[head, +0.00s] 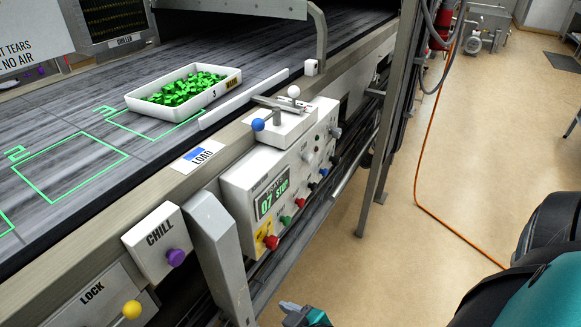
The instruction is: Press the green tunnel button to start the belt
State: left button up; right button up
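A green button (286,220) is on the lower front of the white control panel (237,190), between a red mushroom button (271,242) on a yellow plate and a smaller red button (299,203). The panel's display (272,199) reads "07 STOP" in green. A grey and teal tip of what looks like my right gripper (290,308) shows at the bottom edge, below and apart from the panel. Most of it is cut off, so whether it is open or shut is unclear. My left gripper is out of view.
A white tray (133,103) of green pieces sits on the grey belt (60,120). A CHILL box with a purple knob (176,258) and a LOCK plate with a yellow knob (132,310) are left of the panel. A post (215,250) stands between. Floor at right is largely clear.

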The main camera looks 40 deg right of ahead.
aim_at(286, 220)
jog(key=z, duration=1.15)
